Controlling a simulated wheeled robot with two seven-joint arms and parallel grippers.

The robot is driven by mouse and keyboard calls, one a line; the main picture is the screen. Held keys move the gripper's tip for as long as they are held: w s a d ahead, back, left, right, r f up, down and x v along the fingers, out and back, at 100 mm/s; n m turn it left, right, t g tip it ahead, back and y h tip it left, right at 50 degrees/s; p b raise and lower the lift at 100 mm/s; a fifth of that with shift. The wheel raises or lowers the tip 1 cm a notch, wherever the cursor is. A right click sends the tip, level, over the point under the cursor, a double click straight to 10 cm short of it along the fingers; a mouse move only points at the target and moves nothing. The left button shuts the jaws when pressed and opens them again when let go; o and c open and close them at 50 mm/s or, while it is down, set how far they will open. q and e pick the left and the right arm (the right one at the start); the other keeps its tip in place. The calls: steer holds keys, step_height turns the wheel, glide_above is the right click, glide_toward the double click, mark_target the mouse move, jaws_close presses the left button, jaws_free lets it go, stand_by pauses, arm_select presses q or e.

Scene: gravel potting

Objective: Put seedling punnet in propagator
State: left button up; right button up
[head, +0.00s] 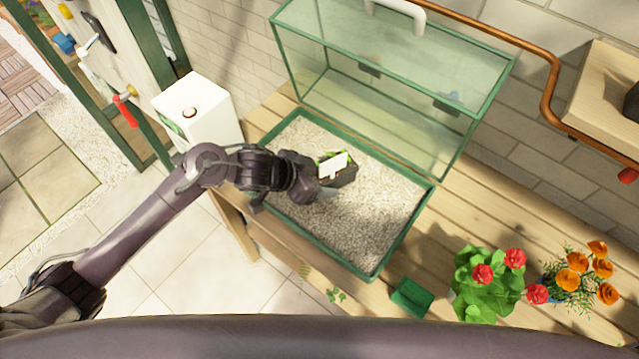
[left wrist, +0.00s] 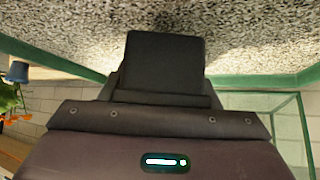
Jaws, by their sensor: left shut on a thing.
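The seedling punnet (head: 345,177) is a small dark tray with green seedlings and a white label, over the gravel inside the propagator. My left gripper (head: 322,184) is shut on the punnet's near left side. I cannot tell whether the punnet touches the gravel. The propagator is a green-rimmed tray (head: 340,262) filled with pale gravel, with its clear lid (head: 400,80) raised at the back. In the left wrist view my gripper's dark body (left wrist: 165,65) blocks the punnet, with gravel (left wrist: 260,35) behind. My right gripper is not in view.
The propagator stands on a slatted wooden bench (head: 500,215). A white box (head: 197,110) stands at its left. A small green tray (head: 411,297), red flowers (head: 482,275) and orange flowers (head: 578,262) are at the front right. A copper pipe (head: 553,80) runs along the wall.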

arm_select(q)
steer(key=shift+f, duration=1.1)
steer(key=shift+f, duration=0.1)
steer(key=o, duration=1.1)
steer(key=shift+f, duration=0.1)
steer(key=shift+r, duration=0.25)
steer(key=v, duration=1.2)
